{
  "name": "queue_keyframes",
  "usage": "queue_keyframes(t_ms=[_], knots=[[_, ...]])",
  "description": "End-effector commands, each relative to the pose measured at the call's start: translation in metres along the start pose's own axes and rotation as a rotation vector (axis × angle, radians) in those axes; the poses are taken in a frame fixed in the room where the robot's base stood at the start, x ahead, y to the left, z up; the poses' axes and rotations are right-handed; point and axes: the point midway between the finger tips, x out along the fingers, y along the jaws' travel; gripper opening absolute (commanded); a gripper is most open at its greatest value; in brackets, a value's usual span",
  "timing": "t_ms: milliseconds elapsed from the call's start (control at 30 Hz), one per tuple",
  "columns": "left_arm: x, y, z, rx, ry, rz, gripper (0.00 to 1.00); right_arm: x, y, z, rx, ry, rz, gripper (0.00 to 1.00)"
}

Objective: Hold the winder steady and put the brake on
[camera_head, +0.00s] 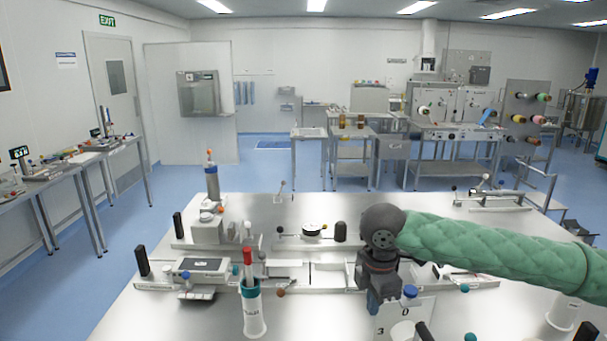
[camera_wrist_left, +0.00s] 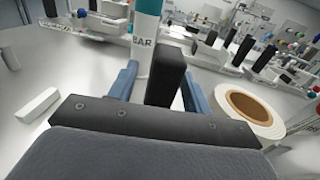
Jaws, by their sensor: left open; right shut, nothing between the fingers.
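My right gripper (camera_head: 373,303) points down over the bench, its blue-grey fingers shut, beside a white plate (camera_head: 392,316) marked 0 and 3 with a blue knob (camera_head: 410,291). I cannot tell whether it touches the plate. My left gripper (camera_wrist_left: 160,78) shows in the left wrist view, its blue fingers apart. A black upright block (camera_wrist_left: 165,72) stands between or just beyond them; contact is unclear. A white roll with a brown core (camera_wrist_left: 249,107) lies right of the fingers. Which part is the winder or its brake is not clear; the right arm hides some of the bench.
A rail fixture with a display (camera_head: 200,265) and black posts spans the bench left. Another fixture (camera_head: 495,195) stands back right. Bare metal bench (camera_head: 160,318) shows front left.

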Motion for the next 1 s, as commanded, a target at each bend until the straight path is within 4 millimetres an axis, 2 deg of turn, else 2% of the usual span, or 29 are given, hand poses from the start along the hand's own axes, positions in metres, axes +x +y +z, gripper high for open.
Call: queue_keyframes(t_ms=[300,500,700,1000], knots=[[-0.056,0.000,-0.001,0.001,0.002,0.000,0.49,0.000,0.000,0.000,0.000,0.000,0.000,0.00],[-0.084,0.000,-0.002,0.001,0.003,0.000,0.49,0.000,0.000,0.000,0.000,0.000,0.000,0.00],[-0.098,0.000,-0.002,0.001,0.002,0.000,0.49,0.000,0.000,0.000,0.000,0.000,0.000,0.00],[-0.101,0.000,-0.001,0.001,0.001,0.000,0.49,0.000,0.000,0.000,0.000,0.000,0.000,0.00]])
